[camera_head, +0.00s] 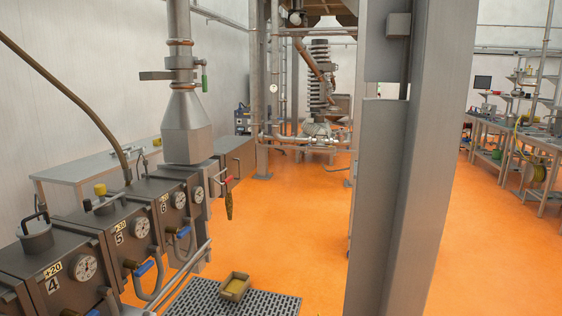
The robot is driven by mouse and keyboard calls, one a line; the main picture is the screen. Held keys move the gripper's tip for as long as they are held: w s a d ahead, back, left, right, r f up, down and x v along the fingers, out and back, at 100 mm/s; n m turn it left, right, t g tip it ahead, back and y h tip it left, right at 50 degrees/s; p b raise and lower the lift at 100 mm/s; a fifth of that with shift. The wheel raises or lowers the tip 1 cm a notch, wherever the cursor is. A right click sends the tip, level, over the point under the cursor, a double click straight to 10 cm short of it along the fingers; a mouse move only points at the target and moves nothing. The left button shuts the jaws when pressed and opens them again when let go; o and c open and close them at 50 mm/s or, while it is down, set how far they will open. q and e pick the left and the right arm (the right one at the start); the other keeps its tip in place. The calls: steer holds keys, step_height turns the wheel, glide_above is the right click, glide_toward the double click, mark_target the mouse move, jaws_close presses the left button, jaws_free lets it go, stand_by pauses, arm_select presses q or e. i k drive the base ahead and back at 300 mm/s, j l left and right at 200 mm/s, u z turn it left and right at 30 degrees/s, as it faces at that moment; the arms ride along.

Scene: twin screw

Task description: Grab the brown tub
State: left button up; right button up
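The brown tub (235,287) is a small open box, yellowish brown, in the lower middle of the head view. It sits upright on a dark grey grating (205,303) close to the floor. Its inside looks yellowish, and I cannot tell whether it holds anything. Neither of my grippers shows in the head view.
A row of dark machine blocks (130,236) with gauges and blue-handled valves runs along the left. A metal hopper (187,128) stands above its far end. A wide grey column (415,190) rises right of centre. Orange floor (298,215) is clear between them. Workbenches (520,145) stand far right.

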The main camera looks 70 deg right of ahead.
mark_target(234, 288)
steer(key=z, duration=2)
